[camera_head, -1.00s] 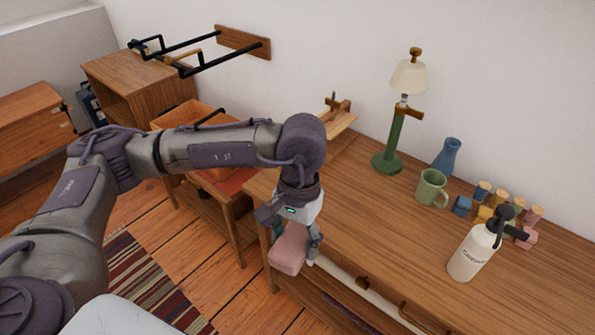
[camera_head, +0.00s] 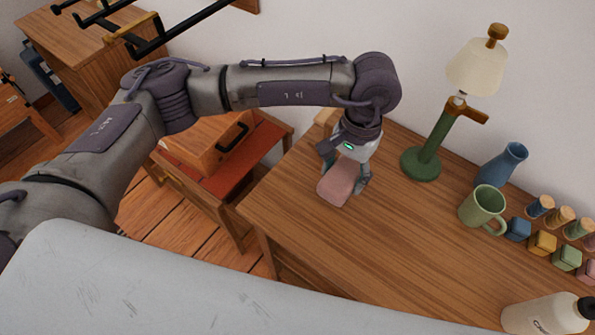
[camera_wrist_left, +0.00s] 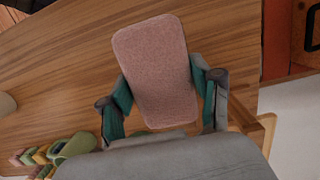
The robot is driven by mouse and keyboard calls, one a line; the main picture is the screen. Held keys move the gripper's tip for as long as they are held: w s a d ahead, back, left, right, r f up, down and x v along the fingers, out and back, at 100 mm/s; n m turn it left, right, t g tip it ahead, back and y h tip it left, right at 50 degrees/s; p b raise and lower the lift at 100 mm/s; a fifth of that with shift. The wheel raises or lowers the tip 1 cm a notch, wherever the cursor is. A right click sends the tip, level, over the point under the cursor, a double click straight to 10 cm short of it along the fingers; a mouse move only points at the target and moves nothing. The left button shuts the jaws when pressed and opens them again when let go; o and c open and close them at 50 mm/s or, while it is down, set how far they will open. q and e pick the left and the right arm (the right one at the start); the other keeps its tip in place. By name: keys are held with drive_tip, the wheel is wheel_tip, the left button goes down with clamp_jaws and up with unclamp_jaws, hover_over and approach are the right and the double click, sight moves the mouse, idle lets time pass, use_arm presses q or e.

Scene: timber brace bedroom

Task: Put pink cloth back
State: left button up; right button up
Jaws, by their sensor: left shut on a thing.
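The pink cloth (camera_head: 337,186) is a folded, rounded block in my left gripper (camera_head: 347,180). In the left wrist view the cloth (camera_wrist_left: 156,68) sits between the two teal fingers of the left gripper (camera_wrist_left: 163,95), which press on its sides. The gripper is shut on it. In the head view the cloth is over the left end of the wooden table (camera_head: 385,235); whether it touches the top I cannot tell. My right gripper does not show.
On the table stand a green lamp (camera_head: 422,163), a blue vase (camera_head: 502,166), a green mug (camera_head: 484,209), several small blocks (camera_head: 542,243) and a cream bottle (camera_head: 545,315). A wooden box (camera_head: 203,145) stands on a lower table to the left. The table's middle front is clear.

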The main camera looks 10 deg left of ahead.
use_arm(q)
drive_tip(key=p, duration=0.2)
hover_over(299, 190)
drive_tip(key=f, duration=0.5)
drive_tip(key=shift+w+d, duration=0.2)
drive_tip(key=shift+d, duration=0.2)
drive_tip(key=shift+a+f, duration=0.15)
drive_tip(key=shift+a, duration=0.1)
drive_tip(key=shift+f, duration=0.2)
wheel_tip(299, 190, down, 3)
drive_tip(key=shift+f+p, duration=0.1)
drive_tip(key=shift+p, duration=0.45)
drive_tip(key=shift+f, duration=0.25)
drive_tip(key=shift+f, duration=0.1)
drive_tip(key=shift+f+b, duration=0.1)
drive_tip(key=shift+b, duration=0.2)
drive_tip(key=o, duration=1.1)
